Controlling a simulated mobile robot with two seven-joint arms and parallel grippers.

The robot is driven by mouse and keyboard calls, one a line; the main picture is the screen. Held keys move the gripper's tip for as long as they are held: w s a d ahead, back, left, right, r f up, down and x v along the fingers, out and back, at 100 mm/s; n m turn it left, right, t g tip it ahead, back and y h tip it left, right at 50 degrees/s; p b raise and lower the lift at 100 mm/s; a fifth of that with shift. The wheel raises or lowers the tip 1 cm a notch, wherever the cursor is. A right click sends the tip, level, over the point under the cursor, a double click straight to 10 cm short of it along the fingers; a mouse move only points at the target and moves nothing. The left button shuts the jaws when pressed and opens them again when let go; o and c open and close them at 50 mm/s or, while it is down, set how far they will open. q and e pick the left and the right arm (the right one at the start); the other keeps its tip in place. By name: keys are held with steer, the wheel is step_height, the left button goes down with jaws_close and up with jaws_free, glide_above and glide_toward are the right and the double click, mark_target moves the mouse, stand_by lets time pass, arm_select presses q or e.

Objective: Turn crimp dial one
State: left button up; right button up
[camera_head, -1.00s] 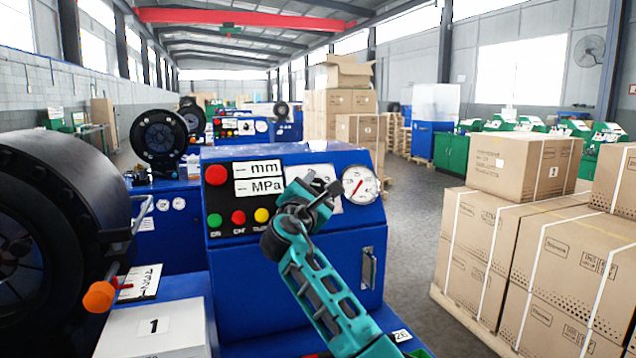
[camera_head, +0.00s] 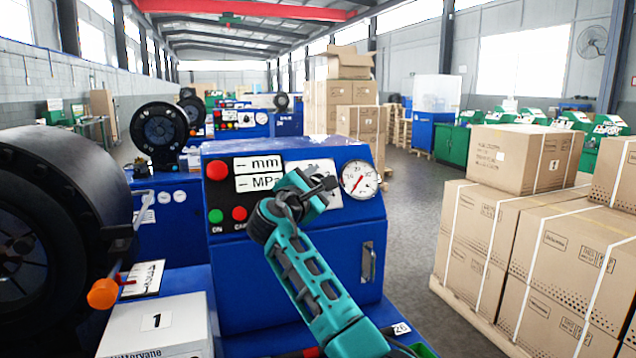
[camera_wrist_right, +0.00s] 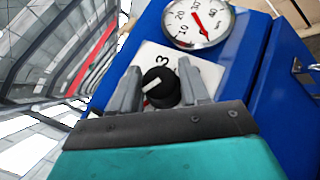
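A blue machine cabinet (camera_head: 235,285) stands in front of me. In the right wrist view, a black crimp dial (camera_wrist_right: 160,88) with a white pointer line sits on a white scale plate (camera_wrist_right: 208,72); a "3" shows beside it. My right gripper (camera_wrist_right: 162,72) is open, with one finger on each side of the dial; whether either touches it I cannot tell. In the head view my right gripper (camera_head: 322,186) is in front of the scale plate (camera_head: 328,168) and hides the dial. My left gripper is not in view.
A pressure gauge (camera_head: 360,180) is right of the plate. Red (camera_head: 216,170) and green (camera_head: 215,216) buttons are left of my gripper. A big black crimping head (camera_head: 75,190) with an orange-tipped handle (camera_head: 103,293) stands left. Stacked cartons (camera_head: 545,240) fill the right; floor between is clear.

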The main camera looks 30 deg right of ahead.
steer(key=o, duration=0.3)
steer(key=b+v, duration=0.1)
steer(key=v, duration=1.2)
stand_by(0.3)
